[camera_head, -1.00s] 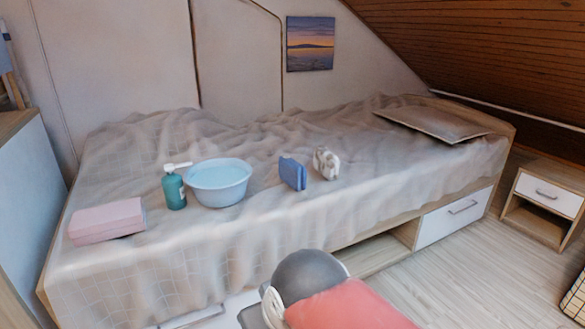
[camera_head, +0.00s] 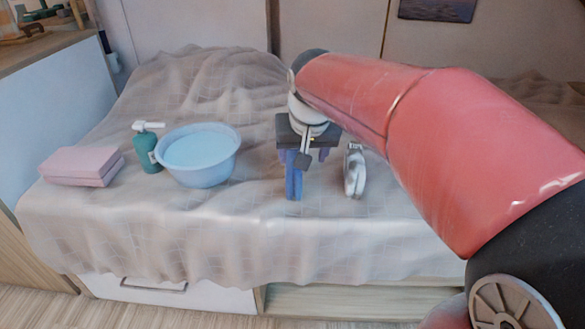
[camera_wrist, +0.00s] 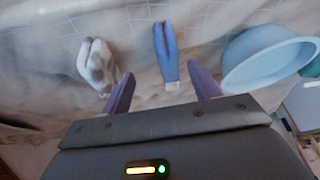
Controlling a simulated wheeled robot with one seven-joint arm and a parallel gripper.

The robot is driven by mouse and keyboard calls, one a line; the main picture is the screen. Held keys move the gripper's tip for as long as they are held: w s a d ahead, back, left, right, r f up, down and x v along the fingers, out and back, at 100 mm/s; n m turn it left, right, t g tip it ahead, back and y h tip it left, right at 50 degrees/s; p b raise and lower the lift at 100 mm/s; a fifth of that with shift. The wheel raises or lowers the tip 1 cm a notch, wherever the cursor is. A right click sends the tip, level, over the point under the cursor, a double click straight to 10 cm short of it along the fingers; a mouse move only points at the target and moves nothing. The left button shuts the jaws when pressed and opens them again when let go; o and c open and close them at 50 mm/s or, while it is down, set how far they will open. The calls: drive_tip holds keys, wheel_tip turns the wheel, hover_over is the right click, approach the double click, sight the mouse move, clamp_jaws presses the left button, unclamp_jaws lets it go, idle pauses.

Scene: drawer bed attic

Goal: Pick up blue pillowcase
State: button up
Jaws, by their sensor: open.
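The blue pillowcase (camera_head: 294,180) is a small folded blue bundle on the bed. It stands between the light blue basin and a grey-white patterned bundle. In the wrist view the blue pillowcase (camera_wrist: 166,52) lies ahead of my gripper, between the lines of its two fingers. My gripper (camera_head: 305,160) is just above the pillowcase in the head view and partly hides it. In the wrist view my gripper (camera_wrist: 161,88) has its fingers spread apart with nothing held between them.
The grey-white bundle (camera_head: 354,171) stands close on the right. The light blue basin (camera_head: 222,174) is on the left, with a green pump bottle (camera_head: 147,153) and a pink folded stack (camera_head: 82,167) beyond. The rumpled bed cover (camera_head: 240,225) is clear in front.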

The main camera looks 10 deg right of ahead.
hover_over(293, 154)
drive_tip(key=s, duration=0.2)
drive_tip(key=shift+a+f+m, duration=0.15)
drive_tip(key=shift+f+m, duration=0.15)
drive_tip(key=shift+f, duration=0.45)
drive_tip(key=shift+w+f+h, duration=0.25)
drive_tip(key=shift+w+h, duration=0.05)
drive_tip(key=x, duration=0.7)
drive_tip(key=shift+s+a+f+b, duration=0.1)
drive_tip(key=shift+s+f+b, duration=0.15)
drive_tip(key=shift+b, duration=0.15)
drive_tip(key=shift+f, duration=0.25)
drive_tip(key=c, duration=1.1)
drive_tip(key=shift+r, duration=0.1)
